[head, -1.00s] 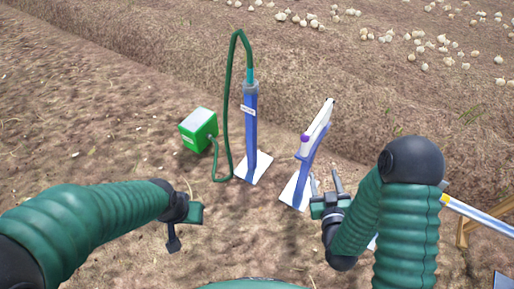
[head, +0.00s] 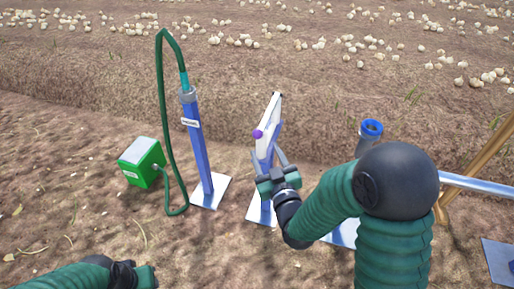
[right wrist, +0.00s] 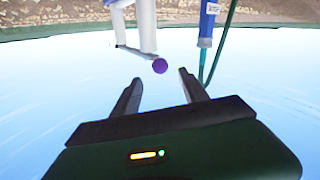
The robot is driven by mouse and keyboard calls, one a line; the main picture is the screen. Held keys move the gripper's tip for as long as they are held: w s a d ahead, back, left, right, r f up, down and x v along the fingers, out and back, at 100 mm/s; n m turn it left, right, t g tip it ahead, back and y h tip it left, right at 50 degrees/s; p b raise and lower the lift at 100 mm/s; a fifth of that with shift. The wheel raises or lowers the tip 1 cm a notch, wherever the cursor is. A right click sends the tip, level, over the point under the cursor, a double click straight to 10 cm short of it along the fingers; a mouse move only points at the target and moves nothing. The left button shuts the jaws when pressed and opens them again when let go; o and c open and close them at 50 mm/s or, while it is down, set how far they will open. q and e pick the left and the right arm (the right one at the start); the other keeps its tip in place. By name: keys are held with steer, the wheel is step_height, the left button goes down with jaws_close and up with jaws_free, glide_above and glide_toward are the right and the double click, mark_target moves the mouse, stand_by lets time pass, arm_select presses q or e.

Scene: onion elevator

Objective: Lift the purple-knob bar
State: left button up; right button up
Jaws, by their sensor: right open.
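The purple knob (head: 257,134) sits at the near, lower end of a white bar (head: 269,122), which rests tilted on a blue stand (head: 266,208). My right gripper (head: 267,157) is open and empty, just below the knob, its fingers pointing up toward the bar. In the right wrist view the knob (right wrist: 160,66) shows just beyond and between the two open fingertips (right wrist: 160,78), apart from them. My left gripper (head: 140,276) is at the bottom left edge, partly cut off, and its jaws are unclear.
A blue post (head: 197,150) with a green hose (head: 162,120) stands left of the bar, beside a green box (head: 142,160). A blue-topped tube (head: 371,130) and a wooden frame (head: 480,165) are at right. Pale onions (head: 350,40) lie on the far soil.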

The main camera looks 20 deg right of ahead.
mark_target(259, 138)
steer(key=w, duration=0.9)
steer(key=shift+w+p, duration=0.1)
steer(key=shift+p, duration=0.3)
steer(key=shift+c, duration=0.2)
jaws_close()
stand_by(0.5)
